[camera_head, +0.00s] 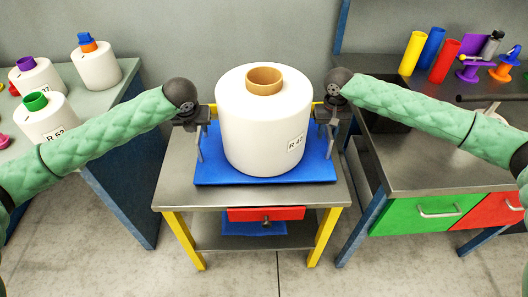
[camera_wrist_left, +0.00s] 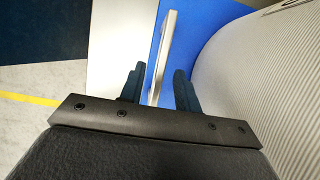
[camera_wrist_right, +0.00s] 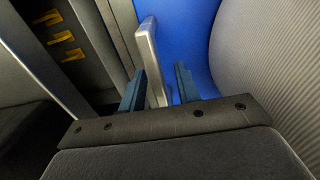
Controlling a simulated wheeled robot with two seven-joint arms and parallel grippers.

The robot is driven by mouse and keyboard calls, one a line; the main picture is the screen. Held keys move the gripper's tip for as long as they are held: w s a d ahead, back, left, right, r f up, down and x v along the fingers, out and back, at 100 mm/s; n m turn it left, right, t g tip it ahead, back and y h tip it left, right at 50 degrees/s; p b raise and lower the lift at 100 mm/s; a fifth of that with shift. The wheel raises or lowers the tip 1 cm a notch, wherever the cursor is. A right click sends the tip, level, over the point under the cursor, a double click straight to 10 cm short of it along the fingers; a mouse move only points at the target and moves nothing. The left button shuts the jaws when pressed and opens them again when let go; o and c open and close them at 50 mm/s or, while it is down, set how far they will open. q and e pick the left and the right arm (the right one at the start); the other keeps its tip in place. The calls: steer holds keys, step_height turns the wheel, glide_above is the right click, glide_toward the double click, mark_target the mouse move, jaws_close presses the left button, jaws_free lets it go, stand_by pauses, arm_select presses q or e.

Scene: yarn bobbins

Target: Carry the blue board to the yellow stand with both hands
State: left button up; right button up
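The blue board (camera_head: 212,172) lies on the grey metal top of the stand with yellow legs (camera_head: 180,192). It bears a large white bobbin (camera_head: 262,125) with a tan core, standing upright. A grey upright handle rises at each side of the board. My left gripper (camera_head: 198,133) is at the left handle, whose bar shows between its fingers in the left wrist view (camera_wrist_left: 163,55). My right gripper (camera_head: 329,128) is at the right handle, whose bar shows between its fingers in the right wrist view (camera_wrist_right: 150,55). Both grippers look open, with gaps beside the bars.
A left table (camera_head: 120,92) holds several white bobbins with coloured cores. A right workbench (camera_head: 400,165) has green and red drawers, with coloured tubes (camera_head: 432,50) at its back. A red drawer (camera_head: 266,213) sits under the stand's top. The floor in front is clear.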

arm_select(q)
steer(key=v, duration=0.6)
steer(key=shift+s+r, duration=0.1)
steer(key=shift+s, duration=0.05)
arm_select(e)
step_height(320, 180, up, 12)
stand_by(0.3)
steer(key=shift+f, duration=0.1)
stand_by(0.3)
